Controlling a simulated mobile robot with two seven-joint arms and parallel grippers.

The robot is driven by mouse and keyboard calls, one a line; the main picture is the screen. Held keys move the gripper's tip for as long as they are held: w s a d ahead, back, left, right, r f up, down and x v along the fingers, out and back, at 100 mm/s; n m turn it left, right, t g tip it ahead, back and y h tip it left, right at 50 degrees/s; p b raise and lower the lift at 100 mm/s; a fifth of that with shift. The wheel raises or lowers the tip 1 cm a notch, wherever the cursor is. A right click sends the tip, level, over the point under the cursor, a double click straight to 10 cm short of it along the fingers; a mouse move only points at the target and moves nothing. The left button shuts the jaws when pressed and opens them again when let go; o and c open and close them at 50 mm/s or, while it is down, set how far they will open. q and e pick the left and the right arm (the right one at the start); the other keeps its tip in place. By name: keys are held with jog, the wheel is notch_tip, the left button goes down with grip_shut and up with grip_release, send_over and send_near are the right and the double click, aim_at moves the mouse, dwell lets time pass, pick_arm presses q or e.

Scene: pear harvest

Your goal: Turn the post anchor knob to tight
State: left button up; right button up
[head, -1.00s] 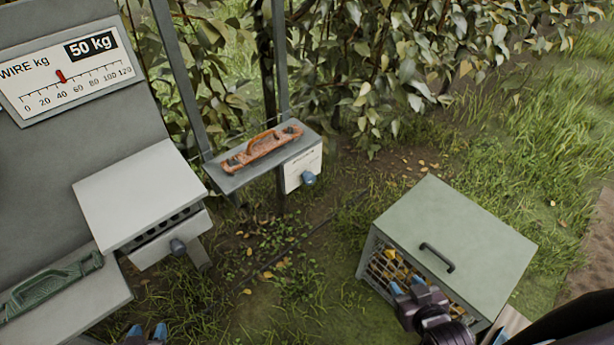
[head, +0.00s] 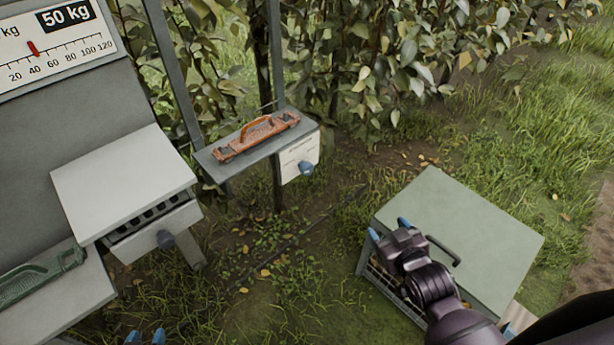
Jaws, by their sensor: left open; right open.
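A blue knob (head: 306,168) sticks out from the front of a small white box (head: 301,152) on the post at the centre. Its label is too small to read. I cannot tell from labels which is the post anchor knob. My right gripper (head: 389,229) is open and empty, in front of the green-topped crate, right of and below the white box. My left gripper (head: 146,338) is open at the bottom edge, mostly out of view, below the darker knob.
An orange tool (head: 257,137) lies on the shelf (head: 213,166) beside the white box. A green tool (head: 40,278) lies at lower left. The wire gauge (head: 50,45) points near 40, beside a 50 kg sign. The green-topped crate (head: 470,235) stands right. Grass between is open.

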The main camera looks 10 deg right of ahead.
jog(key=w+f+n+t+b, duration=0.15)
jog(key=w+n+b, duration=0.35)
jog(key=w, duration=0.5)
jog(key=n+y+b, duration=0.7)
jog(key=n+y, duration=0.2)
jog(key=n, duration=2.6)
send_near(310, 170)
jog(key=x, duration=0.9)
jog(key=shift+w+a+b, duration=0.15)
jog(key=shift+b, duration=0.15)
pick_arm(q)
notch_tip(310, 170, down, 13)
jog(key=s+g, duration=0.1)
jog(key=shift+d+r, duration=0.15)
jog(key=shift+d, duration=0.1)
pick_arm(e)
jog(key=shift+x, duration=0.85)
pick_arm(q)
jog(key=shift+g, duration=0.3)
pick_arm(e)
jog(key=shift+c, duration=0.3)
